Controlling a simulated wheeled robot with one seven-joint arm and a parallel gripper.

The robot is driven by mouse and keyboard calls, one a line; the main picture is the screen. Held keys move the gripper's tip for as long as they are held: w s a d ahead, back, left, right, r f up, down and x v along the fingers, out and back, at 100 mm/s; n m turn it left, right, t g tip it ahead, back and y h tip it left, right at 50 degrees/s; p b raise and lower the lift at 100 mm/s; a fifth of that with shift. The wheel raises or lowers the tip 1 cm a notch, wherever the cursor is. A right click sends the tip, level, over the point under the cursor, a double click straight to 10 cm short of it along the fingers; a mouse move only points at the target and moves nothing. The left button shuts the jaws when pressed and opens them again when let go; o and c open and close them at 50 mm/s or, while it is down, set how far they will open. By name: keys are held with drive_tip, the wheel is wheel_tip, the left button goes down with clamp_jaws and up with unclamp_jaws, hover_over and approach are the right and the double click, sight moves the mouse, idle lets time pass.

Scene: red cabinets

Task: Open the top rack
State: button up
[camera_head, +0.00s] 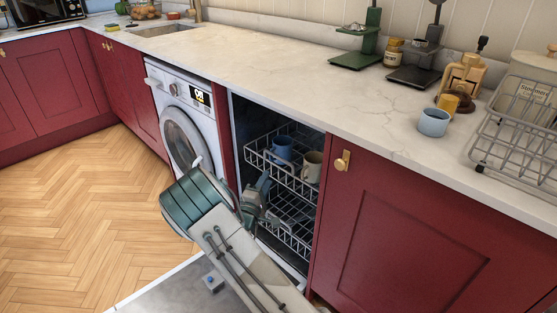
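The dishwasher stands open under the counter, with its door (165,295) lowered toward the floor. Its top rack (288,181) is a grey wire basket, its front rim near the front of the opening. A blue mug (282,148) and a beige mug (312,166) stand in it. A lower rack (290,232) shows beneath, partly hidden by my arm. My gripper (262,187) is at the left part of the opening, close to the top rack's front. Its fingers are small and partly hidden, so contact with the rack and finger opening are unclear.
A white washing machine (184,118) stands left of the dishwasher. A closed red cabinet (395,232) is to the right. The countertop (290,70) above holds scales, jars, a blue cup (433,122) and a wire dish rack (520,130). The wooden floor (80,215) at left is clear.

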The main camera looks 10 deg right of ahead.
sight(279, 158)
drive_tip(key=b+x, duration=0.2)
drive_tip(key=x, duration=1)
drive_tip(key=shift+s, duration=0.1)
clamp_jaws()
